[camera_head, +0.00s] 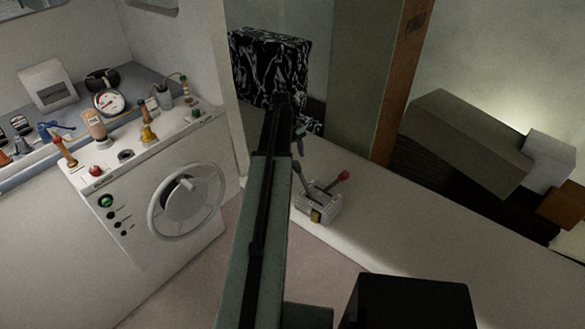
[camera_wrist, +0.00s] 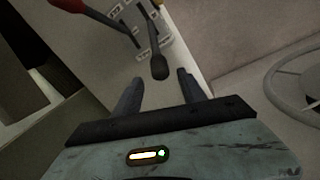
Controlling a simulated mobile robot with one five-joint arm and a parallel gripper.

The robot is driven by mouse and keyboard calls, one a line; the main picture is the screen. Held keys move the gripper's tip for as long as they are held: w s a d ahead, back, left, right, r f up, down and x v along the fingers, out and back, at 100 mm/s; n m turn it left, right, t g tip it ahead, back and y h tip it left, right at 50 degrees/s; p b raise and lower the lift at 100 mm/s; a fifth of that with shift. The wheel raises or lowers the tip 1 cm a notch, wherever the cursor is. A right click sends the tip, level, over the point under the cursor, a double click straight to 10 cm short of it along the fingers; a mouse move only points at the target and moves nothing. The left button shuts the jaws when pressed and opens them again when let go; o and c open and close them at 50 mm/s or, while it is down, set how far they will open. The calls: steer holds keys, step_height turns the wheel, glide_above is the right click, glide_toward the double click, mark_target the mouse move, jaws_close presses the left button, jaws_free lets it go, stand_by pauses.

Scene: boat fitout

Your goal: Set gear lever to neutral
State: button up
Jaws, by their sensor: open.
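A light-coloured lever box (camera_head: 318,208) sits on the white ledge, right of my arm. It has two levers: a dark-knobbed lever (camera_head: 298,170) on the left and a red-knobbed lever (camera_head: 342,177) on the right. No label tells me which is the gear lever. In the wrist view my gripper (camera_wrist: 160,80) is open and empty. The dark knob (camera_wrist: 159,67) appears between and just beyond its fingertips; I cannot tell if they touch. The red knob (camera_wrist: 68,4) is at the top left, outside the fingers. The box (camera_wrist: 150,20) is partly cut off.
A white console (camera_head: 130,190) with a steering wheel (camera_head: 186,205), gauge and several small levers stands at left. A black-and-white patterned block (camera_head: 270,62) is behind my arm.

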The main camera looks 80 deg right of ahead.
mark_target(295, 162)
steer(key=f+b, duration=0.2)
steer(key=f, duration=0.1)
steer(key=f+b, duration=0.1)
steer(key=f, duration=0.1)
steer(key=shift+s+d+b, duration=0.25)
steer(key=shift+s+b, duration=0.05)
steer(key=shift+r, duration=0.1)
jaws_close()
stand_by(0.9)
